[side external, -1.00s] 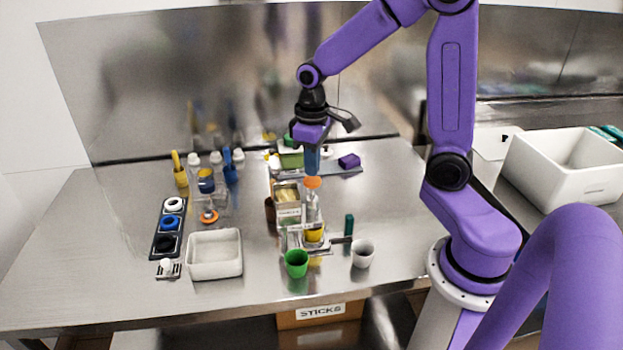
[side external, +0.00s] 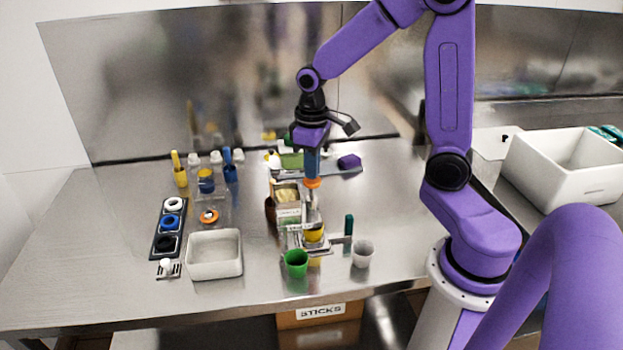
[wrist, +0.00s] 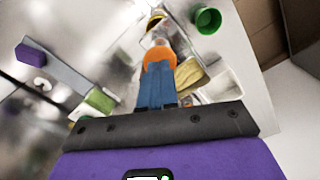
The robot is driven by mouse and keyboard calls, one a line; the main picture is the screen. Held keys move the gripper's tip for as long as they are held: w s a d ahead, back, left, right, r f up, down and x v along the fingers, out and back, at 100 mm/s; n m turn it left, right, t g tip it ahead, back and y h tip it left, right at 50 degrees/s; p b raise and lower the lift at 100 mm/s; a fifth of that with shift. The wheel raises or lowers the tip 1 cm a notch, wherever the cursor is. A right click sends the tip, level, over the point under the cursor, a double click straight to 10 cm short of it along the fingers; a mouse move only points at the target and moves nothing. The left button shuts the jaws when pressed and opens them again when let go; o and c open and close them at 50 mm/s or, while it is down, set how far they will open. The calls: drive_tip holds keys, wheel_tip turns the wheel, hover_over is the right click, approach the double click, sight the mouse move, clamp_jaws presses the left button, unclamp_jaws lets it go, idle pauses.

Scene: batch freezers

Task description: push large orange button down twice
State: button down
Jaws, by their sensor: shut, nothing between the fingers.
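The large orange button (side external: 313,184) tops a narrow clear and metal dispenser near the middle of the steel table. It also shows in the wrist view (wrist: 158,56), just beyond my fingertips. My gripper (side external: 312,176) points straight down with its blue fingers together and empty. The fingertips are at the top of the button and appear to touch it; they hide part of its top. In the wrist view my closed fingers (wrist: 158,70) overlap the button's near edge. A yellow cup (side external: 314,234) sits at the dispenser's base.
A green cup (side external: 296,263) and a white cup (side external: 362,253) stand in front of the dispenser. A white tray (side external: 214,271) and a black holder with coloured rings (side external: 158,244) are at left. A tan container (side external: 287,195) stands close beside the dispenser.

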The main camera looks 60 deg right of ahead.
drive_tip(key=shift+f, duration=1.55)
drive_tip(key=shift+r, duration=1.9)
drive_tip(key=shift+f, duration=0.1)
